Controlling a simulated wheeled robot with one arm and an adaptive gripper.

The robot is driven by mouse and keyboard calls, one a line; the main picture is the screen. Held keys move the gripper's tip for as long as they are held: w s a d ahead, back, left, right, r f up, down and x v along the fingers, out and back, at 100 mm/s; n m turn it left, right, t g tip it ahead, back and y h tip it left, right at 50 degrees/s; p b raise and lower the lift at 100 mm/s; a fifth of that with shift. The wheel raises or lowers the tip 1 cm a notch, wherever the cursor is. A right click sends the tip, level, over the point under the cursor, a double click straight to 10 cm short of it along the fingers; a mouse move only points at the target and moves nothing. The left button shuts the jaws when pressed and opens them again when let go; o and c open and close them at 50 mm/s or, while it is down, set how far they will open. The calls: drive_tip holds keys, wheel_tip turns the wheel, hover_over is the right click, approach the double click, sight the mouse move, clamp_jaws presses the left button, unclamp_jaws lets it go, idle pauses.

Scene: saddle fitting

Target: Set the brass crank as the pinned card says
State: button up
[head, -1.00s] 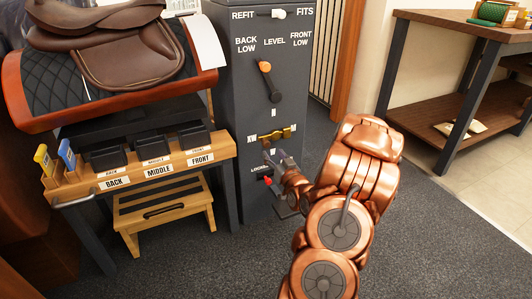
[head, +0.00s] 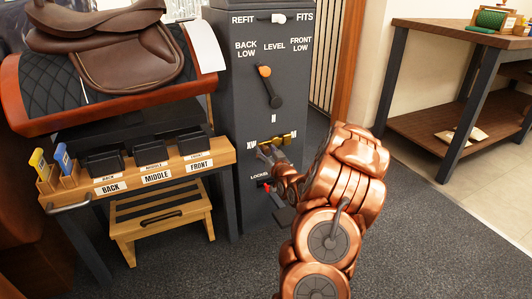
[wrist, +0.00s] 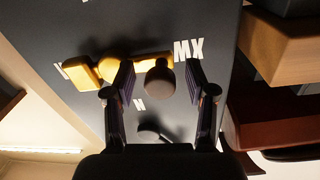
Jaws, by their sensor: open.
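The brass crank (head: 284,141) is on the front of the grey cabinet, among small white letter marks. In the wrist view the brass crank (wrist: 108,68) lies roughly level, with a dark round knob (wrist: 159,80) at the end near the XW mark. My gripper (head: 268,152) is at the crank's left end. In the wrist view my gripper (wrist: 159,78) is open, one finger on each side of the knob, with gaps showing. A white card (head: 206,46) hangs at the saddle stand's right side; its writing is not legible.
Above the crank is an orange-knobbed lever (head: 264,71); below it is a red switch (head: 266,184) marked LOCKED. A wooden tray (head: 216,151) with black blocks is to the left, over a step stool (head: 160,217). A workbench (head: 462,33) stands right. Carpet between is clear.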

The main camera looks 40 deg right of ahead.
drive_tip(key=shift+c, duration=0.4)
clamp_jaws()
